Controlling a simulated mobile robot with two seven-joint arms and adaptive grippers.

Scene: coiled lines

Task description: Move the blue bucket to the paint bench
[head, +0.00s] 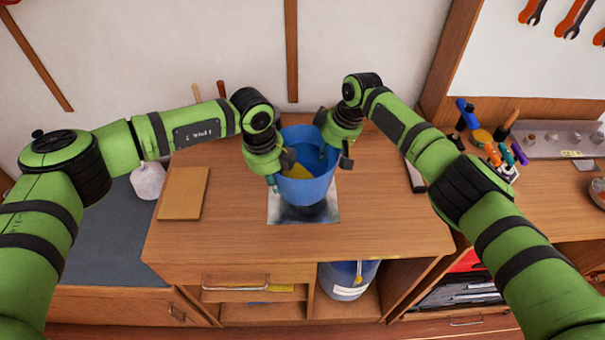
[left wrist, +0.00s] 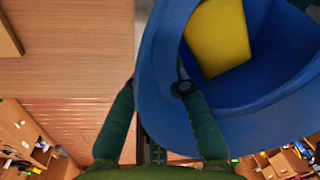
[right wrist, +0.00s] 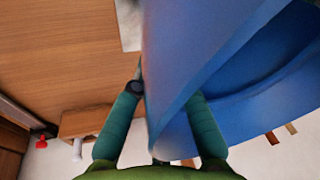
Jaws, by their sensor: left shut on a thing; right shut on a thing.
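The blue bucket (head: 306,188) is held between my two grippers above a grey metal sheet on the wooden bench, with a dark shadow under it. Something yellow, like a sponge (head: 297,171), lies inside; it also shows in the left wrist view (left wrist: 218,38). My left gripper (head: 278,172) is shut on the left side of the bucket's rim, one finger inside and one outside in the left wrist view. My right gripper (head: 333,152) is shut on the right side of the rim; its fingers straddle the wall (right wrist: 185,70) in the right wrist view.
The wooden bench top (head: 390,235) is mostly clear. A brown board (head: 183,193) lies at left, beside a dark grey surface (head: 110,240). A blue container (head: 346,281) stands on the shelf below. Tools (head: 490,140) and a tray (head: 560,142) are at right.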

